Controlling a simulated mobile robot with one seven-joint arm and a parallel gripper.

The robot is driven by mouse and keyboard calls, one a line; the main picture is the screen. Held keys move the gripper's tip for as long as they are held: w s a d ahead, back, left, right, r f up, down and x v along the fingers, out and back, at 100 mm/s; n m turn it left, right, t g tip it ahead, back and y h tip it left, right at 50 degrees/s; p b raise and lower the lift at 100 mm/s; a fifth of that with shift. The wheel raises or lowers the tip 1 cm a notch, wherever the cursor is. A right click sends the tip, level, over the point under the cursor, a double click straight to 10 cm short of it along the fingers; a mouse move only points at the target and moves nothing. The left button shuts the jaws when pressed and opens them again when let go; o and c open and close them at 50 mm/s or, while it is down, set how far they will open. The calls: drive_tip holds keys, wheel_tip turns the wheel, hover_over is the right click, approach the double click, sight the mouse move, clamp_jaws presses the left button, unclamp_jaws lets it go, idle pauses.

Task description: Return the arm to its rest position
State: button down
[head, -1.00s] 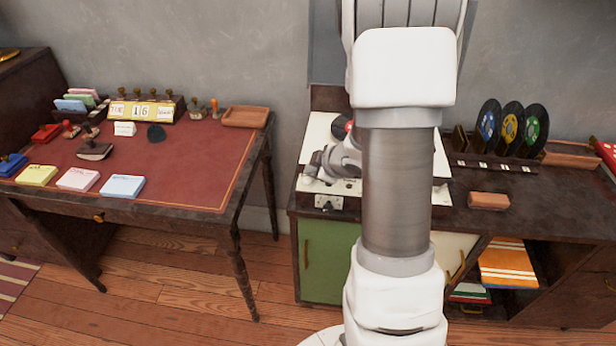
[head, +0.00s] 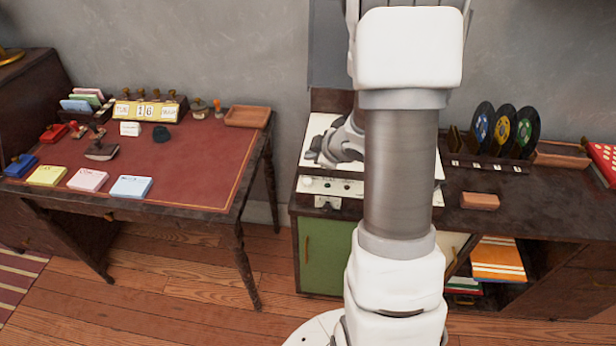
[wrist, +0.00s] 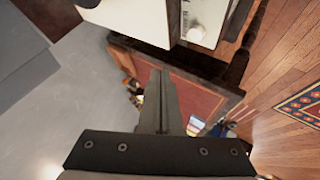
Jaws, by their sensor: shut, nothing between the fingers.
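My arm (head: 400,170) stands upright in the middle of the head view, its white and grey links in front of the record player. A grey end part of my arm (head: 342,146) shows to its left, over the record player; the fingers cannot be made out there. In the wrist view my gripper (wrist: 160,78) is shut, with its fingers together and empty. The red-topped desk (wrist: 205,100) lies beyond the fingers in that view, apart from them.
The desk (head: 205,165) at left holds stamps, note pads and a calendar. The record player (head: 313,135) sits on a dark cabinet (head: 560,215), with a record rack (head: 490,165) and a small wooden block (head: 480,201) to the right. Wooden floor (head: 190,275) is open between desk and cabinet.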

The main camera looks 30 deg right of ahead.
drive_tip(key=s+a+r+m+h+p, duration=0.1)
drive_tip(key=s+r+m+h, duration=0.15)
drive_tip(key=r, duration=0.65)
drive_tip(key=s+a+r+m+h+p, duration=0.1)
drive_tip(key=s+r+m+h+p, duration=0.2)
drive_tip(key=r, duration=0.6)
drive_tip(key=s+a+r+m+g+y, duration=0.1)
drive_tip(key=s+a+r+m+y, duration=0.1)
drive_tip(key=s+a, duration=0.4)
drive_tip(key=s+a+r+m+g+y+p, duration=0.1)
drive_tip(key=s+a+r, duration=0.4)
drive_tip(key=s, duration=0.7)
drive_tip(key=shift+s+a+r+m+g+y+p, duration=0.15)
drive_tip(key=shift+a+r+m+g+y+p, duration=0.15)
drive_tip(key=shift+a+m+g+y, duration=0.5)
drive_tip(key=shift+m, duration=0.25)
